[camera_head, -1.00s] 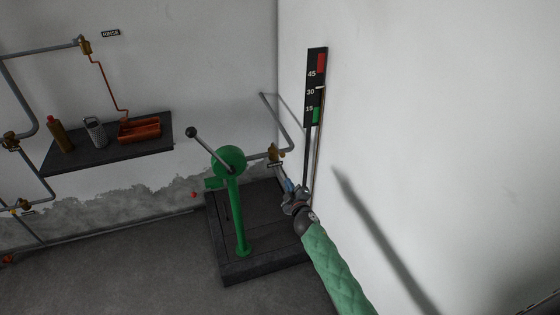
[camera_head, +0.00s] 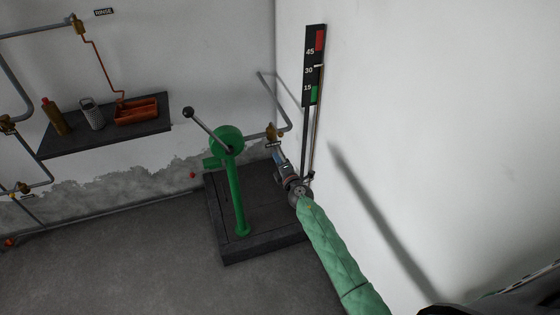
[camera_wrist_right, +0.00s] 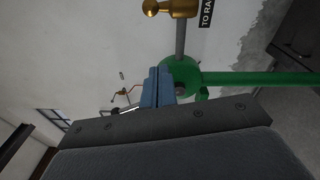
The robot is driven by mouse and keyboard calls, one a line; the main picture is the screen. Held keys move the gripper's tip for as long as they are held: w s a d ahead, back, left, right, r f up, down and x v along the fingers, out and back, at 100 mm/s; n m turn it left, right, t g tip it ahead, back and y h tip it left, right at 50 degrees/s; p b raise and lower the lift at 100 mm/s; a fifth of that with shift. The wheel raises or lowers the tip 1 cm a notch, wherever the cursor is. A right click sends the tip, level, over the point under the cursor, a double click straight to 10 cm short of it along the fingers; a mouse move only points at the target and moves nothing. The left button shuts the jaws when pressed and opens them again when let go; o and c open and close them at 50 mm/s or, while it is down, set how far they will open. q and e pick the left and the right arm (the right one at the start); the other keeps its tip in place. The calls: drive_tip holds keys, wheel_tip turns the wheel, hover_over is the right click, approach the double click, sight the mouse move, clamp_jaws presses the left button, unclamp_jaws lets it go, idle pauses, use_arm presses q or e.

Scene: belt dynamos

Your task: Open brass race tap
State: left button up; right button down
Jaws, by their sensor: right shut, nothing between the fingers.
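The brass race tap (camera_head: 273,132) sits on the grey pipe behind the green pump, near the wall corner, with a small label just under it. In the right wrist view the brass tap (camera_wrist_right: 172,8) is at the top edge, partly cut off, beside a dark label (camera_wrist_right: 206,13) reading "TO RA". My right gripper (camera_head: 279,153) is shut and empty, just below the tap in the head view, and seems apart from it. Its blue fingers (camera_wrist_right: 157,88) are together in the wrist view, below the tap in the picture. My left gripper is not in view.
The green hand pump (camera_head: 233,185) with its lever stands on a dark plinth (camera_head: 260,245) left of my right arm. A gauge board (camera_head: 314,65) and rod are on the right wall. A shelf (camera_head: 100,138) on the left holds a bottle, a grater-like can and an orange tray.

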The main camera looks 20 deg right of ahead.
sight(276, 129)
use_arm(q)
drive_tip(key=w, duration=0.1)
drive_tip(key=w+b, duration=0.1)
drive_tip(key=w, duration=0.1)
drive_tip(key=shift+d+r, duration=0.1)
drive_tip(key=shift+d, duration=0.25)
use_arm(e)
drive_tip(key=w+d+r, duration=0.1)
drive_tip(key=w+d, duration=0.1)
drive_tip(key=w, duration=0.6)
drive_tip(key=shift+w+d, duration=0.15)
drive_tip(key=shift+d, duration=0.25)
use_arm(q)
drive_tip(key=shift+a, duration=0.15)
use_arm(e)
drive_tip(key=shift+d, duration=0.1)
use_arm(q)
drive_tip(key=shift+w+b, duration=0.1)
drive_tip(key=shift+b, duration=0.25)
use_arm(e)
drive_tip(key=shift+f, duration=0.1)
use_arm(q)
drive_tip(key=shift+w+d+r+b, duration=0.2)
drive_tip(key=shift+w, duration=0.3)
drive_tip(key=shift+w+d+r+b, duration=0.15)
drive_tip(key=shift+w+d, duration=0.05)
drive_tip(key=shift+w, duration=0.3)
use_arm(e)
drive_tip(key=shift+d+y, duration=0.15)
drive_tip(key=shift+y, duration=0.25)
